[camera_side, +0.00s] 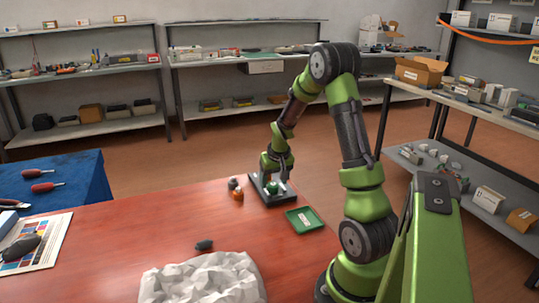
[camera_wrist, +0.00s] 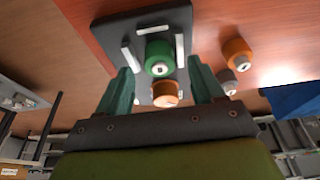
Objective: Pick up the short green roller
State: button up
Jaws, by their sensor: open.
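A short green roller (camera_wrist: 158,58) stands on a dark holder plate (camera_wrist: 115,32) with white bars. In the side view the green roller (camera_side: 271,187) shows low under my gripper (camera_side: 275,175). In the wrist view my gripper (camera_wrist: 159,68) is open, with its two teal fingers apart on either side of the green roller's near end. I cannot tell whether the fingers touch anything.
Another orange roller (camera_side: 237,195) and a grey roller (camera_side: 232,184) stand left of the plate. A green tray (camera_side: 304,220) is at its front right. The table's left middle is clear.

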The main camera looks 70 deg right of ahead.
jog(key=c, duration=1.2)
jog(key=shift+r, duration=0.1)
